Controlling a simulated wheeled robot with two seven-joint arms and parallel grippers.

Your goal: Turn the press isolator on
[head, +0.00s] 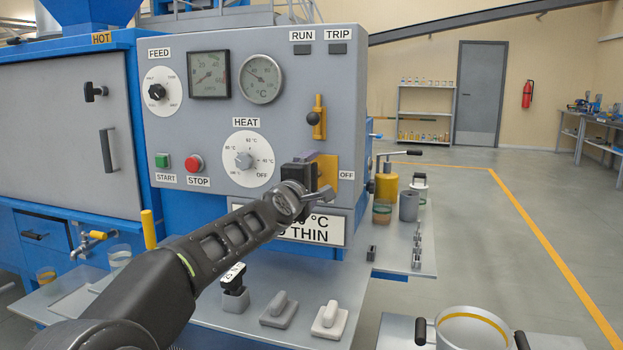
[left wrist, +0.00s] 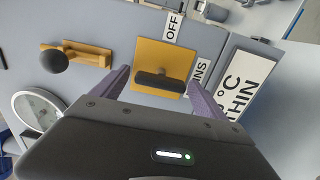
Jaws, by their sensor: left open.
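The isolator is a yellow plate (head: 328,178) on the right of the grey panel, with an OFF label (head: 346,174) to its right. The left wrist view shows the yellow plate (left wrist: 148,52) with a black bar handle (left wrist: 160,79). There the bar lies across the picture, with OFF (left wrist: 174,27) above it; a label ending in "INS" is partly hidden. My left gripper (head: 312,190) is in front of the plate and hides much of it in the head view. Its fingers (left wrist: 160,90) are open, one on each side of the handle. My right gripper is not in view.
A yellow lever with a black knob (head: 312,118) is just above the isolator. The HEAT dial (head: 246,160) is to its left, a "THIN" sign (head: 310,228) below. Under the panel, a shelf carries grey and white handled blocks (head: 330,318). Open floor lies to the right.

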